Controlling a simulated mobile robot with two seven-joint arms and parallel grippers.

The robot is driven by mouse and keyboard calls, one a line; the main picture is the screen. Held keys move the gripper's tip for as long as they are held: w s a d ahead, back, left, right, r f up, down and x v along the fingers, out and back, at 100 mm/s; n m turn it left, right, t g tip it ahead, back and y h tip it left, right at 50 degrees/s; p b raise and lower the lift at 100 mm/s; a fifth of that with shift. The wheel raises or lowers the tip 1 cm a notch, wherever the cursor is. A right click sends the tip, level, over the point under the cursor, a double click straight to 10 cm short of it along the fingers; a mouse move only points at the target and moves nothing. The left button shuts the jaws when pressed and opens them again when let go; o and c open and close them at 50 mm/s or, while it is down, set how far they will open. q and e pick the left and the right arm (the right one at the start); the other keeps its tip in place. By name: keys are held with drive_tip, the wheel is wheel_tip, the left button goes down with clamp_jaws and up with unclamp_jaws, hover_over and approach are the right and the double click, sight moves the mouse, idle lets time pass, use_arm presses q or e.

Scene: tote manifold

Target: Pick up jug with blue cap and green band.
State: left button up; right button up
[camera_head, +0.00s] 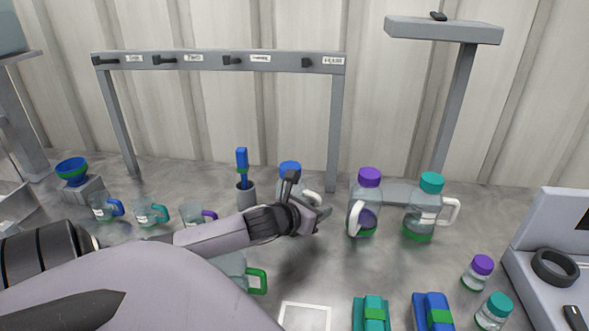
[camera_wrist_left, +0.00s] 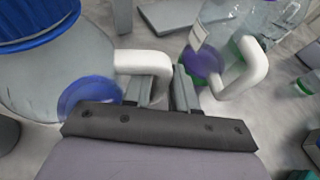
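The blue-capped jug (camera_head: 289,167) stands behind my left gripper in the head view, its lower part hidden, so I cannot see its band. In the left wrist view this jug (camera_wrist_left: 60,65) fills the left side, with its white handle reaching toward my fingers. A round blue-purple patch (camera_wrist_left: 90,95) shows low on it. My left gripper (camera_head: 308,200) has its fingers apart; in the wrist view the gripper (camera_wrist_left: 163,95) has the handle's end between its fingers. Contact is unclear. My right gripper is not in view.
A purple-capped jug (camera_head: 369,178) and a teal-capped jug (camera_head: 431,184), both with green bands, stand close on the right. Several mugs, including a purple-handled one (camera_head: 194,213), stand left. A holder (camera_head: 246,196) with a blue-handled tool stands nearby. A grey rack (camera_head: 220,62) rises behind.

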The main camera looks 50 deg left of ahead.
use_arm(q)
clamp_jaws()
drive_tip(key=shift+r, duration=0.1)
